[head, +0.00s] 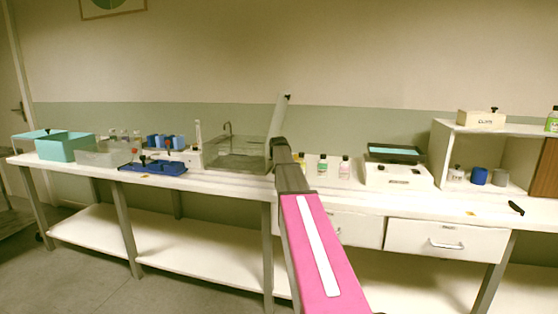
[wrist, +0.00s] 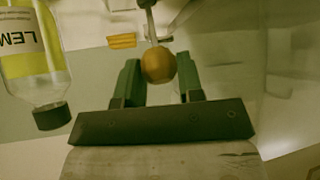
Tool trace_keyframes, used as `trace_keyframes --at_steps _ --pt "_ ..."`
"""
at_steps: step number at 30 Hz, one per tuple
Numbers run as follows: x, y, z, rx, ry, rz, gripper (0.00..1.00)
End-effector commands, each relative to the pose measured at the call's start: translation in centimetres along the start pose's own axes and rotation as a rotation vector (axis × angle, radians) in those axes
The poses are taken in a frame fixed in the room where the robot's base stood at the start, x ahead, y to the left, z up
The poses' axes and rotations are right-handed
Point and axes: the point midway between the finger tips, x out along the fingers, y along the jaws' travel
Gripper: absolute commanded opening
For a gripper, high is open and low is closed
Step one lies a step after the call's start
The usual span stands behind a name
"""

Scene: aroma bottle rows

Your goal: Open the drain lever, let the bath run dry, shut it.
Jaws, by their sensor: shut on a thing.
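The bath looks to be the clear-walled grey tank (head: 235,156) on the bench in the head view, with a raised panel (head: 280,115) at its right end. How much liquid it holds cannot be told. In the wrist view a round amber knob (wrist: 158,65) on a thin metal rod, seemingly the drain lever, sits between the green fingers of my gripper (wrist: 159,80). My gripper is shut on this knob. In the head view my own arm hides the lever and my gripper at the tank's right side.
A lemon-labelled bottle (wrist: 35,60) with a dark cap is close to my gripper at the left of the wrist view. Small bottles (head: 323,166) and a white device with a dark tray (head: 396,174) stand right of my arm. Blue racks (head: 153,166) stand left of the tank.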

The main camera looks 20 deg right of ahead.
Motion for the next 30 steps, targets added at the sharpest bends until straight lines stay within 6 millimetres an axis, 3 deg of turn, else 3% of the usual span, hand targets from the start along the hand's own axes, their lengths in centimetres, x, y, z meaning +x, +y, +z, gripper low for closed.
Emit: trace_keyframes --at_steps 1,3,17,23,30 --pt "-0.1 -0.3 0.4 0.008 -0.010 -0.006 0.41" --pt "-0.1 -0.3 0.4 0.006 -0.010 -0.005 0.58" --pt "-1.0 -0.1 0.2 0.002 -0.004 -0.002 0.58" --pt "-3.8 -0.1 0.3 0.002 -0.003 -0.003 0.58" --pt "-8.3 -0.2 0.4 0.003 -0.004 -0.004 0.58"
